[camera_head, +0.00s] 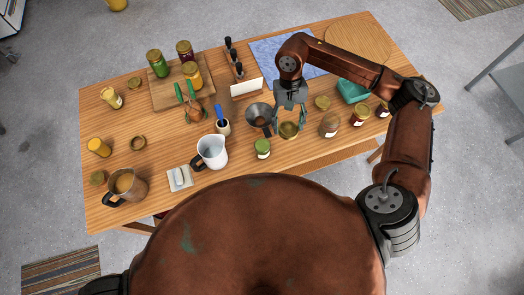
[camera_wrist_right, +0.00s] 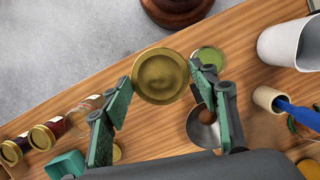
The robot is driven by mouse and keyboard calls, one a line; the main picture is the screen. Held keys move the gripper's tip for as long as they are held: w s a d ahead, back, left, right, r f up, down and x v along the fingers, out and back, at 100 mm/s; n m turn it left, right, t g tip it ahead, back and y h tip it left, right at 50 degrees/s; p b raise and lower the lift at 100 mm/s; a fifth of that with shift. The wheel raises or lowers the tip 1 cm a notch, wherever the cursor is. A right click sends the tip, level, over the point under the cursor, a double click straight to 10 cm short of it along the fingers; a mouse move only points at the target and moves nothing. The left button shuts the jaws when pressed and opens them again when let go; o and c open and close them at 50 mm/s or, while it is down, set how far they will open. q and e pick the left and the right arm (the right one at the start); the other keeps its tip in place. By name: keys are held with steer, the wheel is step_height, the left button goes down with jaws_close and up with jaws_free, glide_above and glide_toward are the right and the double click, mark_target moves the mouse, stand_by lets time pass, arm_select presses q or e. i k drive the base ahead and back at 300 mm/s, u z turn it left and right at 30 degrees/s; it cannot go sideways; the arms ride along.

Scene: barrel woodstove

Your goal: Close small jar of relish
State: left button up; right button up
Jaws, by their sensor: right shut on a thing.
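My right gripper (camera_head: 289,113) reaches down from the right over the front of the table. It is shut on a round gold lid (camera_head: 289,130). In the right wrist view the lid (camera_wrist_right: 160,76) sits between the fingertips, flat face toward the camera. A small jar with green contents, which looks like the relish jar (camera_head: 263,148), stands upright near the table's front edge, left of the lid. In the right wrist view its green top (camera_wrist_right: 210,57) shows just beyond one finger, apart from the lid. My left gripper is not in view.
A grey funnel (camera_head: 258,115) stands beside the gripper. A white pitcher (camera_head: 212,151) and a brush pot (camera_head: 223,127) are left of the relish jar. A glass jar (camera_head: 329,125) and gold-lidded jars (camera_head: 360,114) stand to the right. A teal box (camera_head: 352,91) lies behind them.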

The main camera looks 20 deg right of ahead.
mark_target(262, 145)
steer(key=u, duration=2.35)
steer(key=k, duration=1.25)
steer(key=z, duration=1.6)
